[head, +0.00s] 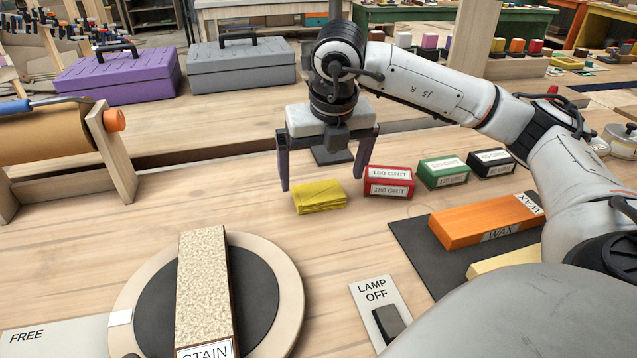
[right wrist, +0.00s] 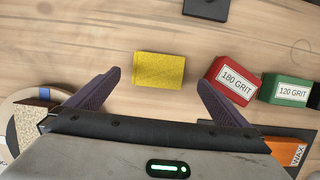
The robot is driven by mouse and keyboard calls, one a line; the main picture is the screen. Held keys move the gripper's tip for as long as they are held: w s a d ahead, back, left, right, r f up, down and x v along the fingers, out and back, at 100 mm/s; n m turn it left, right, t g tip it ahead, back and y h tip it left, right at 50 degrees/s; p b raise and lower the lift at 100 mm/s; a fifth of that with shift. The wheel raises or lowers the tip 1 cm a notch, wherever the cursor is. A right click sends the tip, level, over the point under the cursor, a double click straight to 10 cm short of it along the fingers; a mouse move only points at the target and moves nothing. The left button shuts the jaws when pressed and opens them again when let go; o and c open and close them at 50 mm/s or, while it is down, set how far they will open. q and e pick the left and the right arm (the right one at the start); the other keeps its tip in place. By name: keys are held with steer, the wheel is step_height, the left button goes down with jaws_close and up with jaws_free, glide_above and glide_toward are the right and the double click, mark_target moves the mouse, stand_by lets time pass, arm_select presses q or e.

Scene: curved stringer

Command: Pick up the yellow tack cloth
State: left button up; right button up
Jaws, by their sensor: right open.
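The yellow tack cloth (head: 319,197) lies folded on the wooden bench in the middle of the head view. It also shows in the right wrist view (right wrist: 159,70), ahead of and between the fingers. My right gripper (head: 325,185) is open and empty, with its fingers pointing down above and just behind the cloth. In the right wrist view the right gripper's fingers (right wrist: 161,88) stand wide apart, and neither touches the cloth. My left gripper is not in view.
A red 180 grit block (head: 390,182) sits close right of the cloth, then a green block (head: 442,172) and a black block (head: 491,162). An orange wax block (head: 480,222) lies nearer. A round turntable (head: 284,290) bears a stain block (head: 204,290).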

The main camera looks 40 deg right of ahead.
mark_target(319, 191)
steer(key=x, duration=0.4)
steer(key=shift+w+a+f, duration=0.1)
steer(key=shift+f, duration=0.15)
steer(key=shift+c, duration=0.4)
steer(key=c, duration=1)
steer(key=shift+c, duration=0.2)
steer(key=shift+r, duration=0.1)
step_height(319, 191, up, 10)
steer(key=p, duration=0.1)
